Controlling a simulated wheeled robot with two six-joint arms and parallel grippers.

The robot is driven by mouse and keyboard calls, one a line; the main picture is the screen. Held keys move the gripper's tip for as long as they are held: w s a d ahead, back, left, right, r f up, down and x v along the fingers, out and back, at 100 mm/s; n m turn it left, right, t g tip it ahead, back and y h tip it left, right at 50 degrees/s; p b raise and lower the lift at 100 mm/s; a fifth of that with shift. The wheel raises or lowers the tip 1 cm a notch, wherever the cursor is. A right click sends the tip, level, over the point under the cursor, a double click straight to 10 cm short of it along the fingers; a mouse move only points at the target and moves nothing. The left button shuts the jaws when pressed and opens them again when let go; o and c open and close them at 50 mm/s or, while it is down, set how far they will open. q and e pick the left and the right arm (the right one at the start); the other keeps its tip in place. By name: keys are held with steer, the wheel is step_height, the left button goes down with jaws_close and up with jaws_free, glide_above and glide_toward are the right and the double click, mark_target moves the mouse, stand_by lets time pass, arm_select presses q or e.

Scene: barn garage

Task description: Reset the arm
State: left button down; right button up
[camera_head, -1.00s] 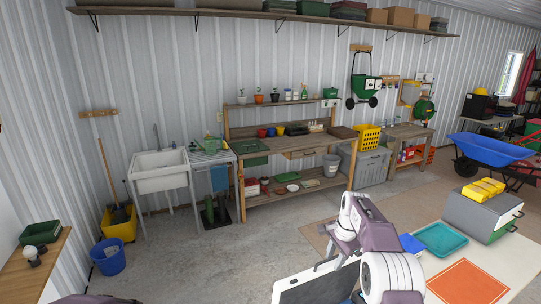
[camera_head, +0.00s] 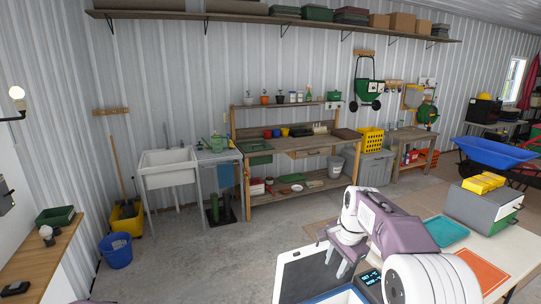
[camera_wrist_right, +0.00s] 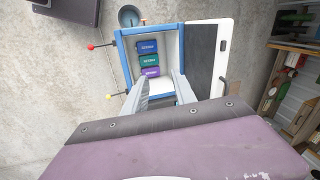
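My right gripper (camera_head: 340,255) hangs from my right arm at the lower middle of the head view. In the right wrist view its two grey fingers (camera_wrist_right: 163,85) are spread apart, with nothing held between them. They point toward a blue-rimmed box (camera_wrist_right: 120,48) with a pale interior. Several small labelled blocks, blue (camera_wrist_right: 147,47), green (camera_wrist_right: 150,61) and purple (camera_wrist_right: 151,72), lie in it beyond the fingers. My left gripper is out of view.
A white-edged dark panel (camera_head: 305,275) is below the right gripper. A pale table (camera_head: 518,240) at right holds a teal tray (camera_head: 447,232), an orange mat (camera_head: 483,270) and a grey box (camera_head: 482,208). Concrete floor (camera_head: 215,260) is clear ahead; a blue bucket (camera_head: 116,251) stands left.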

steer(key=s+f+n+b, duration=0.2)
steer(key=s+f+n, duration=0.4)
steer(key=s+f, duration=0.3)
steer(key=s+f+n+g+b, duration=0.1)
steer(key=s+f+n+b, duration=0.2)
steer(key=s+f, duration=0.6)
steer(key=s+n, duration=0.2)
steer(key=s, duration=0.4)
steer(key=shift+s+a+f+n+h, duration=0.2)
steer(key=shift+s+a+n+h, duration=0.1)
steer(key=shift+n, duration=0.1)
